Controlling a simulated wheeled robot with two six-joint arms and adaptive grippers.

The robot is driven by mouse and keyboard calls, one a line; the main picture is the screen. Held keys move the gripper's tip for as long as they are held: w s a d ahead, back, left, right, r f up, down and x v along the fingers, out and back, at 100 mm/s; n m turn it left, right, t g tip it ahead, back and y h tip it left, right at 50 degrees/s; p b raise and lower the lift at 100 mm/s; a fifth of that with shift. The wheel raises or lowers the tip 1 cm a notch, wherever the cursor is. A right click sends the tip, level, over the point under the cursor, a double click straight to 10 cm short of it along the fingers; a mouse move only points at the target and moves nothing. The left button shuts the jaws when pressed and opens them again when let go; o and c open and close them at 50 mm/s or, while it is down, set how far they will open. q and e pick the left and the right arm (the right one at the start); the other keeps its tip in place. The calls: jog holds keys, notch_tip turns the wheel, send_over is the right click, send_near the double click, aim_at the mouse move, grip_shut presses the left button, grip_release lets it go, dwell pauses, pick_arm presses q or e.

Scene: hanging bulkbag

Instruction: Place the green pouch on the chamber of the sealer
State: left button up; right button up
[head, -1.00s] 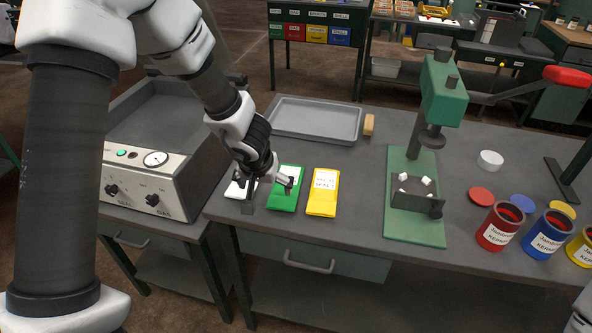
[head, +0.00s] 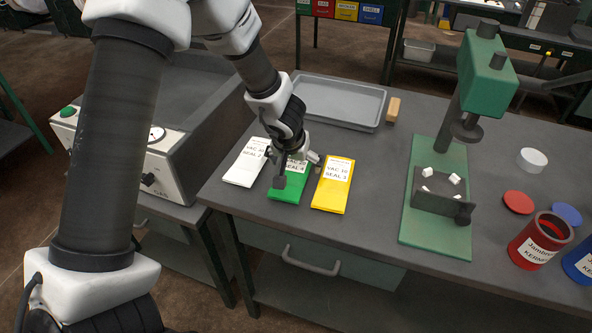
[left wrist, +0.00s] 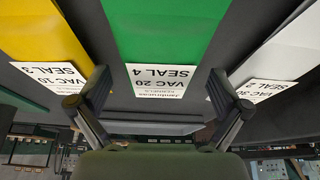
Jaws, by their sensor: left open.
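The green pouch (head: 289,188) lies flat on the table between a white pouch (head: 244,166) and a yellow pouch (head: 332,190). In the left wrist view the green pouch (left wrist: 165,35) fills the middle, its label reading VAC 20, SEAL 4. My left gripper (head: 297,170) is open over the green pouch, and its fingers (left wrist: 158,108) show on either side of the label with nothing between them. Whether they touch the pouch is unclear. The sealer (head: 150,160), with knobs and a gauge, stands at the left, partly hidden by my left arm. My right gripper is out of view.
A grey tray (head: 330,122) lies behind the pouches, with a tan block (head: 393,109) beside it. A green press (head: 440,205) stands to the right. Red (head: 540,240) and blue cans stand near the right edge, with loose lids nearby.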

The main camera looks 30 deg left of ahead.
aim_at(295, 164)
pick_arm(q)
jog(key=shift+s+r, duration=0.15)
jog(key=c, duration=1.3)
jog(key=shift+r+p, duration=0.3)
jog(key=shift+c, duration=0.2)
notch_tip(295, 164, up, 3)
jog(key=p, duration=0.3)
jog(key=s+d+b, duration=0.1)
jog(key=s, duration=0.1)
jog(key=s+d+b, duration=0.1)
jog(key=s, duration=0.1)
jog(key=s+d+b, duration=0.1)
jog(key=s+b, duration=0.1)
jog(key=shift+d, duration=0.35)
jog(key=s+d+b, duration=0.1)
jog(key=s, duration=0.1)
jog(key=s+d, duration=0.1)
jog(key=s, duration=0.1)
jog(key=s+d+r+b, duration=0.1)
jog(key=s+d, duration=0.1)
jog(key=s, duration=0.1)
jog(key=shift+d+b, duration=0.1)
jog(key=shift+b, duration=0.25)
jog(key=shift+s+d+r, duration=0.15)
jog(key=shift+s+d, duration=0.05)
